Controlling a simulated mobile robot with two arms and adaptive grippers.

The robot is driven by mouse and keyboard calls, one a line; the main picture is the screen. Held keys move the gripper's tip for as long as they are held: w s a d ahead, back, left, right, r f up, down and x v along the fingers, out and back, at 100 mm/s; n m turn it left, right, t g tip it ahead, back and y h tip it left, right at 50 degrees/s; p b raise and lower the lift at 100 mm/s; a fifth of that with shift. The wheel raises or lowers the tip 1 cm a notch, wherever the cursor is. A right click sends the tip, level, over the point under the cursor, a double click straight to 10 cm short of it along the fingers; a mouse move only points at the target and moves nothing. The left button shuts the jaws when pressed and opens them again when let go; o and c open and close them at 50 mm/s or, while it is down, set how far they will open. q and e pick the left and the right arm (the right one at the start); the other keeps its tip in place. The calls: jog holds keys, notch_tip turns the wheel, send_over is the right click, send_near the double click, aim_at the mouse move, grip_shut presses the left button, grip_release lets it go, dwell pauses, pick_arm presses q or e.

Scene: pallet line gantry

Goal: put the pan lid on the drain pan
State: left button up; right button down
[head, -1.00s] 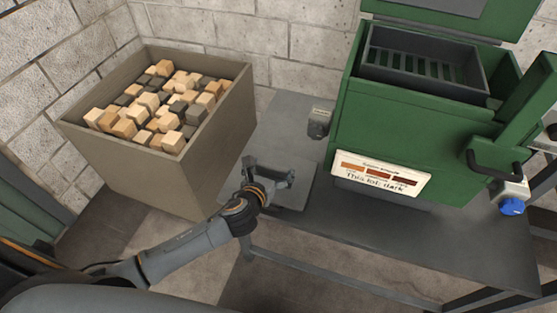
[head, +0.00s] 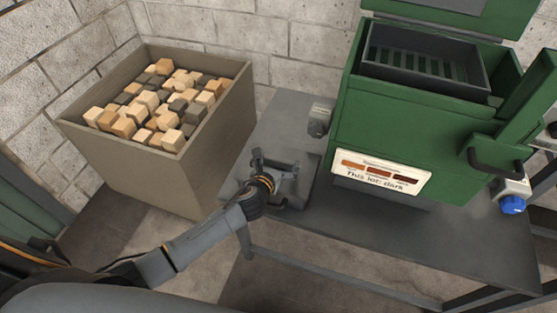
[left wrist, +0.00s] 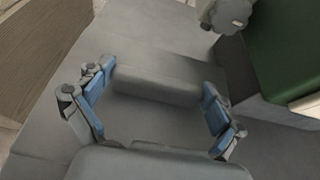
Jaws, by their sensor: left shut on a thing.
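A flat dark grey plate with a raised bar, which looks like the pan lid (head: 302,195), lies at the left end of the grey table. In the left wrist view the lid's bar (left wrist: 155,82) sits between the blue finger pads. My left gripper (head: 282,172) is shut on it from above. The arm partly hides the lid in the head view. A dark slotted tray (head: 425,62) sits in the top of the green box; I cannot tell whether it is the drain pan. My right gripper is not in view.
The green box (head: 390,130) stands on the grey table (head: 440,235), right of my left gripper, with a label on its front and a blue knob (head: 512,204) at its right. A large bin (head: 150,175) of wooden blocks stands at the left. The table's front strip is clear.

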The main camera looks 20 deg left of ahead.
pick_arm(q)
jog(key=shift+f, duration=0.35)
jog(key=o, duration=0.9)
jog(key=shift+r, duration=0.1)
jog(key=v, duration=1.2)
jog(key=shift+r+p, duration=0.4)
jog(key=shift+p, duration=0.05)
jog(key=shift+a, duration=0.1)
